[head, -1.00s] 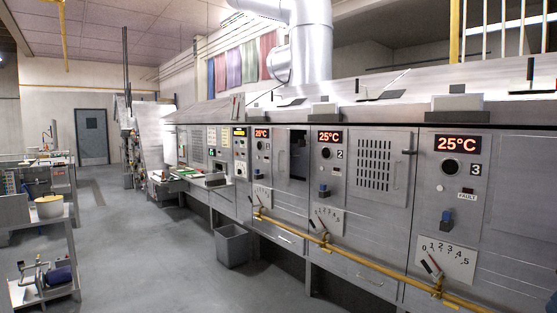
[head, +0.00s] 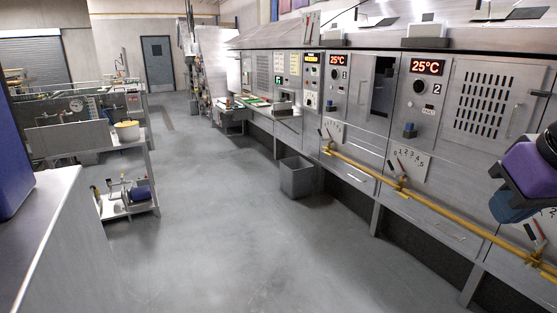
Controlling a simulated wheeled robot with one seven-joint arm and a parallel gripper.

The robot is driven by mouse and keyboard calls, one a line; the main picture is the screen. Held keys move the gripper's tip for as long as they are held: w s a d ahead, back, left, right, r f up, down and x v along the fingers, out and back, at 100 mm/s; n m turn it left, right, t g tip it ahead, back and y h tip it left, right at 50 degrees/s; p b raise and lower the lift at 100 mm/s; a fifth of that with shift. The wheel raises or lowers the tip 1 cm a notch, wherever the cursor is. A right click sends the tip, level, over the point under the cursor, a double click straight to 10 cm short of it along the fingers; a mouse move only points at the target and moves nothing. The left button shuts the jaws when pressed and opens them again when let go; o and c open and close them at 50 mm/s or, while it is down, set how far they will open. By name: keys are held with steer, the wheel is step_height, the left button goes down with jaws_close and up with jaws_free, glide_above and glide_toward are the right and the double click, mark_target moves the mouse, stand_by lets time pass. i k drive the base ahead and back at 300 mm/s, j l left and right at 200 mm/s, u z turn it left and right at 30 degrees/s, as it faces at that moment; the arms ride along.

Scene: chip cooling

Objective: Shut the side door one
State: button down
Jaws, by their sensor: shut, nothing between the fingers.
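The cooling unit one (head: 334,112) stands right of centre in the head view, with a red 25°C display. Its side door area (head: 361,78) shows a grey panel beside a tall dark opening (head: 381,88), so the doorway is not fully covered. I cannot tell which way the door panel swings or slides. Parts of my arm, purple and blue, show at the right edge in front of unit two's lower right side. My gripper's fingers are not seen.
Unit two (head: 470,95) has a slotted, shut door. A yellow pipe (head: 365,172) runs along the cabinet fronts. A grey bin (head: 297,177) stands on the floor by the cabinets. A bench with a yellow bowl (head: 127,131) is at left. The floor between is clear.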

mark_target(363, 71)
steer(key=i+u, duration=0.25)
steer(key=i, duration=1.45)
steer(key=i+z, duration=0.15)
steer(key=i, duration=0.3)
steer(key=i+j+z, duration=0.15)
steer(key=i, duration=0.3)
steer(key=i+j+z, duration=0.15)
steer(key=i, duration=0.3)
steer(key=i+j+z, duration=0.15)
steer(key=i, duration=0.3)
steer(key=i+j+z, duration=0.65)
steer(key=i+j, duration=0.2)
